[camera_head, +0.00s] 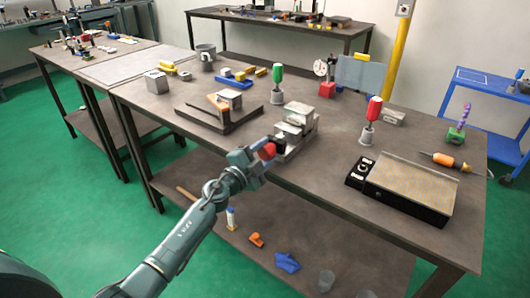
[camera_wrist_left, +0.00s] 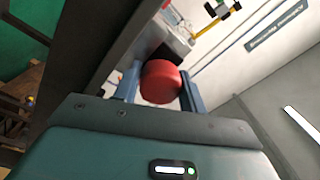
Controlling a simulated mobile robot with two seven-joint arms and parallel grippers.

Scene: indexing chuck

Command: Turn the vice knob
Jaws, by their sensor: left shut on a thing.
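The vice (camera_head: 299,125) is a grey metal block assembly at the front edge of the brown table. Its red round knob (camera_head: 267,151) faces the front edge. My left gripper (camera_head: 264,149) is at the knob, its blue-grey fingers on either side of it. In the left wrist view the red knob (camera_wrist_left: 161,82) sits between the two fingers, and the gripper is shut on it. The part of the vice behind the knob is mostly hidden in that view. My right gripper is not in view.
Left of the vice is a dark angled plate with a block (camera_head: 229,99). A green-handled tool (camera_head: 277,84) and a red-handled tool (camera_head: 369,120) stand behind and right. A black-framed plate (camera_head: 411,187) lies at the right. The table between vice and plate is clear.

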